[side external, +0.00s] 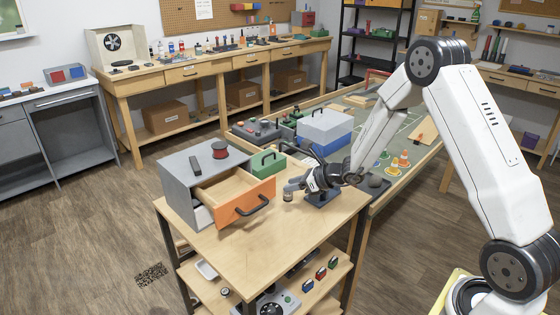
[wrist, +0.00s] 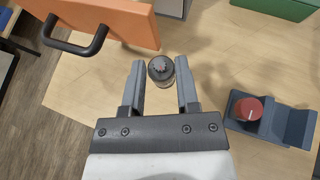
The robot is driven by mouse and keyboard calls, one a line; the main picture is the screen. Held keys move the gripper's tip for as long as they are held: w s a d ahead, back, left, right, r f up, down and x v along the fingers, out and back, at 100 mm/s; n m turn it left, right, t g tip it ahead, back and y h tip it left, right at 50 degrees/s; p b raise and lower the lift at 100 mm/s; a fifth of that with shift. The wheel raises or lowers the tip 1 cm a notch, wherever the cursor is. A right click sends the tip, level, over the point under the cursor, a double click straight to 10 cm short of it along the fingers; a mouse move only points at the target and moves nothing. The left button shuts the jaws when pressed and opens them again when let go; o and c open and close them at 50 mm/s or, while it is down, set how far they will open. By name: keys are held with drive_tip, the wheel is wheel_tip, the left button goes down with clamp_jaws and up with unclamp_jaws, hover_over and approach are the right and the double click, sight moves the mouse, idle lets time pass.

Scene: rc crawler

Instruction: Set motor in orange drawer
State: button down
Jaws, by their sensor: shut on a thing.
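The motor (wrist: 160,70) is a small grey can with a reddish gear on its end. It sits between the two fingertips of my gripper (wrist: 160,86) in the wrist view. In the side view my gripper (side external: 288,190) is shut on the motor (side external: 288,197), near the tabletop at the right of the drawer; I cannot tell if the motor still touches the table. The orange drawer (side external: 250,205) is pulled out of a grey cabinet (side external: 178,185), and its wooden inside looks empty. Its orange front with a black handle (wrist: 110,18) is at the upper left in the wrist view.
A red spool (side external: 220,149) and a dark block (side external: 195,165) lie on the cabinet. A green box (side external: 267,161) stands behind the drawer. A blue-grey stand (wrist: 290,125) with a red knob (wrist: 248,110) is right of my gripper. The tabletop's front (side external: 270,255) is clear.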

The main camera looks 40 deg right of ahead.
drive_tip(key=shift+r, duration=0.1)
drive_tip(key=s+a+r, duration=0.2)
drive_tip(key=a+r, duration=0.3)
drive_tip(key=r, duration=0.2)
drive_tip(key=s+a+r, duration=0.3)
drive_tip(key=a+r, duration=0.3)
drive_tip(key=r, duration=0.2)
drive_tip(key=shift+s+a+r, duration=0.15)
drive_tip(key=shift+s+r, duration=0.1)
drive_tip(key=shift+s, duration=0.05)
drive_tip(key=shift+w+a+f, duration=0.1)
drive_tip(key=shift+w+f, duration=1.45)
drive_tip(key=shift+w, duration=0.7)
drive_tip(key=shift+w+a+f, duration=0.1)
drive_tip(key=shift+w+f, duration=1.45)
drive_tip(key=shift+w, duration=0.7)
drive_tip(key=shift+w+a+f, duration=0.1)
drive_tip(key=shift+w+f, duration=1.45)
drive_tip(key=shift+w, duration=0.7)
